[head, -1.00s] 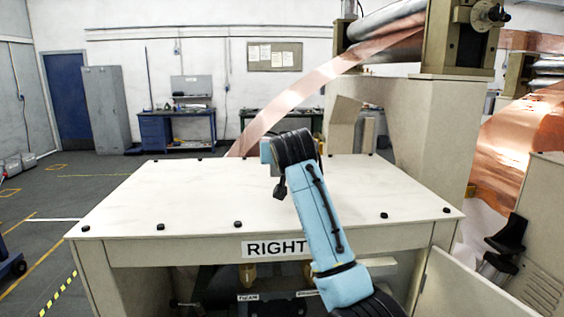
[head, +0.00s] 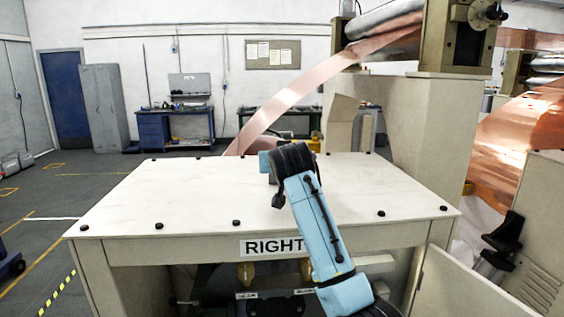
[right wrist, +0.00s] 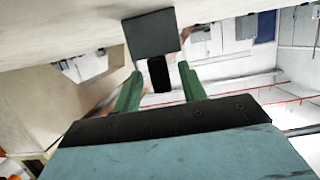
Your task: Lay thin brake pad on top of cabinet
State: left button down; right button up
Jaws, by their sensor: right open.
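The cabinet's white top (head: 190,195) fills the middle of the head view, above a "RIGHT" label. My right arm reaches over it, and its wrist hides the gripper there. In the right wrist view, my right gripper (right wrist: 160,70) is open, its two green fingers apart. A thin dark grey square plate (right wrist: 150,33), which looks like the brake pad, is just beyond the fingertips, against the pale surface. A smaller black block (right wrist: 158,73) shows between the fingers; I cannot tell whether it belongs to the plate. The plate is hidden in the head view. My left gripper is out of view.
Small black knobs (head: 236,223) line the edges of the cabinet top. A copper foil strip (head: 290,95) slants up behind it to rollers. A beige machine housing (head: 435,130) stands at the back right. The left of the top is clear.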

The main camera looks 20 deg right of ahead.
jog(key=b+v, duration=0.2)
jog(key=v, duration=1)
